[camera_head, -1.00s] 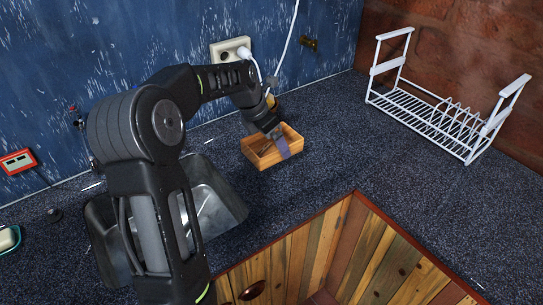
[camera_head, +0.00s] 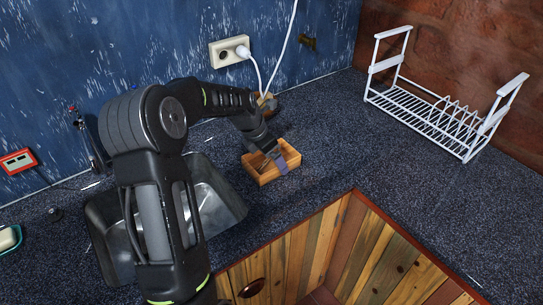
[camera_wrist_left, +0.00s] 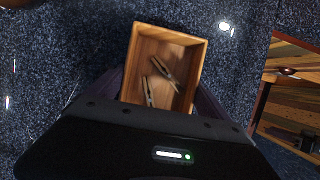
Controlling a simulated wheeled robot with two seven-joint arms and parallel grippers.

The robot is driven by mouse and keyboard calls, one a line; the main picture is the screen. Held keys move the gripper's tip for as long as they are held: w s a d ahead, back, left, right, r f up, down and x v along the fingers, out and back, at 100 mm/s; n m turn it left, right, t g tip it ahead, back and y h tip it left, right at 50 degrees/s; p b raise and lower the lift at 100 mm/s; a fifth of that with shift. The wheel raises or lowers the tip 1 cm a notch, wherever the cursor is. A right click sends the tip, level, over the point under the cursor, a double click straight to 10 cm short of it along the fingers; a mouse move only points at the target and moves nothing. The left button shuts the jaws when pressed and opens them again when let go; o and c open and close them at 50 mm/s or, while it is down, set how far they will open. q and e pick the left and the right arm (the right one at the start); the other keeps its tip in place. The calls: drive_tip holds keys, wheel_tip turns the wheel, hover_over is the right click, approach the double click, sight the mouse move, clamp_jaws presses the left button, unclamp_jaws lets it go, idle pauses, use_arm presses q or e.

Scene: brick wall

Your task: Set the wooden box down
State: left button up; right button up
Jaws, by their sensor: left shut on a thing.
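The wooden box (camera_head: 265,175) is a small open-topped tray at the counter, right of the sink. In the left wrist view the wooden box (camera_wrist_left: 193,75) shows two small clothespin-like items inside it. My left gripper (camera_head: 274,160) is at the box and shut on it, with a finger over its near right side. In the wrist view the gripper's body covers the near end of the box. I cannot tell whether the box's underside touches the counter. My right gripper is not in view.
A white wire dish rack (camera_head: 440,100) stands at the right by the brick wall. A metal sink (camera_head: 215,200) is left of the box. The dark counter (camera_head: 340,130) is clear between box and rack.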

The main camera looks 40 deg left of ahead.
use_arm(q)
drive_tip(key=o, duration=1.2)
drive_tip(key=shift+f, duration=0.1)
drive_tip(key=b+v, duration=0.1)
drive_tip(key=v, duration=1.1)
